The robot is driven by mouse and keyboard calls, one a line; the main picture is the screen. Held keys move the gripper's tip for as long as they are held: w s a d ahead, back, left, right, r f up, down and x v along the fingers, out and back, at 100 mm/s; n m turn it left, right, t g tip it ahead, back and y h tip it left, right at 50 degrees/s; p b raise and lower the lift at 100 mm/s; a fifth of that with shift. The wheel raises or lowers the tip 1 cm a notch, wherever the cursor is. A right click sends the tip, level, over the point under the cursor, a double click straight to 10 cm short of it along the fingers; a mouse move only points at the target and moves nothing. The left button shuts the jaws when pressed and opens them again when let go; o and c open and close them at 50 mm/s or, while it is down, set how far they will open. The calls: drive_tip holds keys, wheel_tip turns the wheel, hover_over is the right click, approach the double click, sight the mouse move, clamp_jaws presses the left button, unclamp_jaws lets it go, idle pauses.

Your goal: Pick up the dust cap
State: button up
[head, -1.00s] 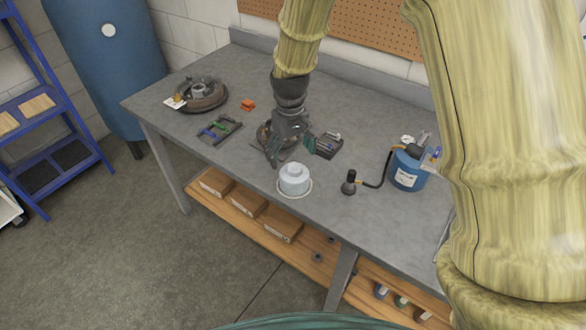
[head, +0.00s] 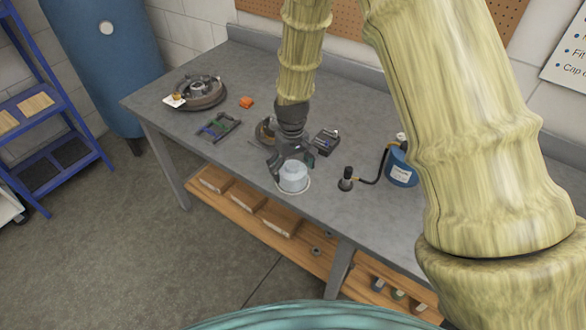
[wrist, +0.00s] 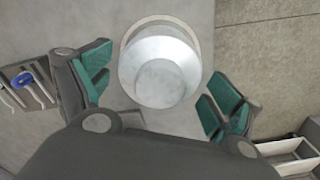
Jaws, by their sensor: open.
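The dust cap (head: 293,178) is a pale, whitish stepped round piece near the front edge of the bench. It sits on a round, light-rimmed base. In the wrist view the dust cap (wrist: 160,72) shows from above, ahead of and between the two green-padded fingers. My gripper (head: 291,166) is open just above and behind the cap. In the wrist view my gripper (wrist: 158,95) has a finger on each side, with gaps to the cap. I cannot tell the exact height above it.
The grey bench (head: 240,135) also bears a brake drum (head: 201,93), an orange item (head: 246,102), a tool tray (head: 218,128), a small dark box (head: 327,142) and a blue canister (head: 401,168) with a hose to a dark nozzle (head: 346,180). Another round part is partly hidden behind my gripper.

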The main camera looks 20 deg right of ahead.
drive_tip(key=shift+f+p, duration=0.35)
drive_tip(key=shift+f, duration=1.05)
drive_tip(key=c, duration=0.8)
drive_tip(key=shift+r, duration=0.15)
